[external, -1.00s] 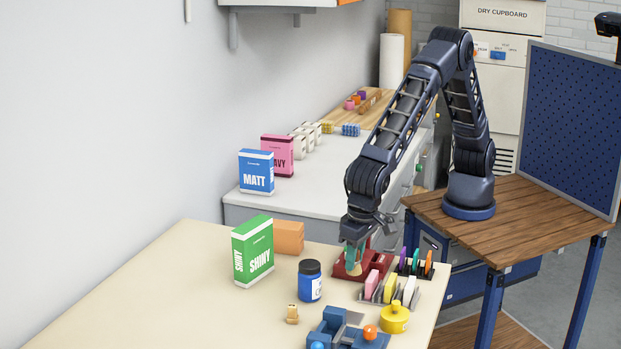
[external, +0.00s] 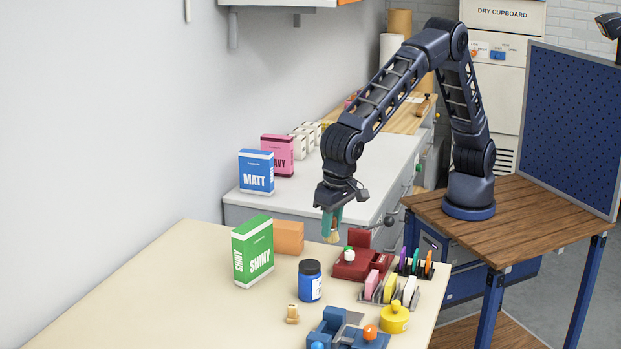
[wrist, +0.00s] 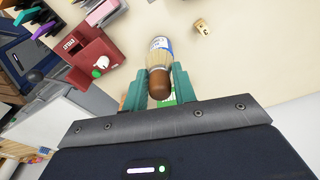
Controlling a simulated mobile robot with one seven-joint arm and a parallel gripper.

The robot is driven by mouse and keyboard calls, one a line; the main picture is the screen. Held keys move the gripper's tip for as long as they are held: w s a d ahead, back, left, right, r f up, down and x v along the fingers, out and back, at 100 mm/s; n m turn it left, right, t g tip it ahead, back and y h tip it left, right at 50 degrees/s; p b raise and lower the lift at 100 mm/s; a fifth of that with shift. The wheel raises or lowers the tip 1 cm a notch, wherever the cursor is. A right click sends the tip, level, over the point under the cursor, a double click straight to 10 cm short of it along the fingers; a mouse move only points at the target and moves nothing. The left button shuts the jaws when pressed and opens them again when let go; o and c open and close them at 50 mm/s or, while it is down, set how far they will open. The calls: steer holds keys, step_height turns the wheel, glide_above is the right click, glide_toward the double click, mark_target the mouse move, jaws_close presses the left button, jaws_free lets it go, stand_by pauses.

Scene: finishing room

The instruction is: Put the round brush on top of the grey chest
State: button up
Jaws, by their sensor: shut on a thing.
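The round brush (external: 333,237) has pale bristles and is held between the green fingers of my gripper (external: 331,222). In the wrist view its brown rounded handle (wrist: 159,84) sits between the two fingers (wrist: 160,90), bristles pointing away.
On the chest stand a blue MATT box (external: 257,172), a pink box (external: 277,155) and small white boxes. Its front top is clear. The cream table (external: 190,290) holds a green SHINY box (external: 253,250), an orange block (external: 289,237), a blue jar (external: 310,281) and a red holder (external: 352,267).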

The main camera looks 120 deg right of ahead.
steer(key=w+d+f+m, duration=0.2)
steer(key=d+m, duration=0.4)
steer(key=d, duration=3.9)
steer(key=s+d+f+m, duration=0.1)
steer(key=s+d+m, duration=0.1)
steer(key=s+d, duration=0.9)
steer(key=s+d+m+g, duration=0.15)
steer(key=s+d, duration=0.55)
steer(key=d, duration=0.8)
steer(key=s+d+f+m, duration=0.1)
steer(key=s+d+m, duration=0.2)
steer(key=s+d, duration=0.8)
steer(key=f, duration=0.6)
steer(key=w+d+f, duration=0.1)
steer(key=f, duration=0.6)
steer(key=w+f, duration=0.1)
steer(key=f, duration=0.5)
steer(key=shift+w+d+f, duration=0.15)
steer(key=shift+d+f, duration=0.15)
steer(key=shift+f, duration=0.1)
steer(key=shift+f, duration=0.1)
steer(key=o, duration=1)
steer(key=shift+c, duration=0.2)
